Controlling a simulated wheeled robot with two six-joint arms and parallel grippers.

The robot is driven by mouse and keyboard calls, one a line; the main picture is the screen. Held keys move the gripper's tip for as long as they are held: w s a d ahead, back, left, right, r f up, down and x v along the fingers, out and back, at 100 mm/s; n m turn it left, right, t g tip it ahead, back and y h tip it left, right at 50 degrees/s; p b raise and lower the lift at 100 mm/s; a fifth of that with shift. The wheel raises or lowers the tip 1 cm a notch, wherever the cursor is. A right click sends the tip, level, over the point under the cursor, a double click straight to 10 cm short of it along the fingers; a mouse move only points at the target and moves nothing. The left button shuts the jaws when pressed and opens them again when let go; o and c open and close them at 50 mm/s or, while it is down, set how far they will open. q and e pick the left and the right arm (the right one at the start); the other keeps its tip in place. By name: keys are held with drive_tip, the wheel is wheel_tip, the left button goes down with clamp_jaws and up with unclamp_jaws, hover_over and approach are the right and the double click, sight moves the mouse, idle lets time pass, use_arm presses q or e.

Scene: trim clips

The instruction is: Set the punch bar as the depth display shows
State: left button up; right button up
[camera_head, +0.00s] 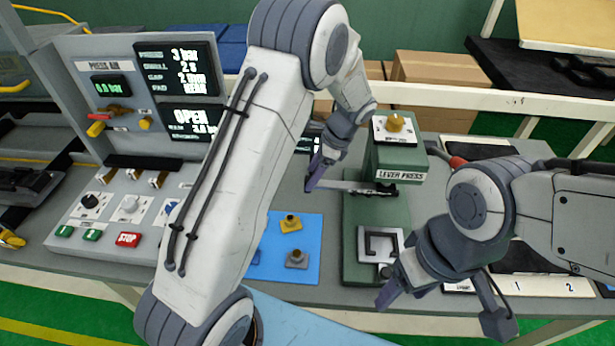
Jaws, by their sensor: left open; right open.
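The green lever press (398,160) stands right of centre, with a yellow knob (395,122) on its white top dial. A grey bar (350,187) sticks out leftward from under its head; I cannot tell if this is the punch bar. My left gripper (318,175) is open beside the bar's left end; contact is unclear. My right gripper (392,290) is open low at the press's front base. A dark screen (178,68) reads PRESS 3 bar and lines that look like 2 s and 2 mm. A screen below (190,120) reads OPEN. A screen behind my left arm (306,143) is mostly hidden.
A grey console at left has a small green readout (110,85), knobs, and a red STOP button (129,240). A blue mat (308,232) holds yellow and grey pieces. A red-ended handle (457,162) sits right of the press. A white rail (450,97) runs behind.

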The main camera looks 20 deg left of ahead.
use_arm(q)
drive_tip(key=shift+p+x, duration=0.3)
drive_tip(key=shift+x, duration=1.4)
drive_tip(key=shift+s, duration=0.1)
clamp_jaws()
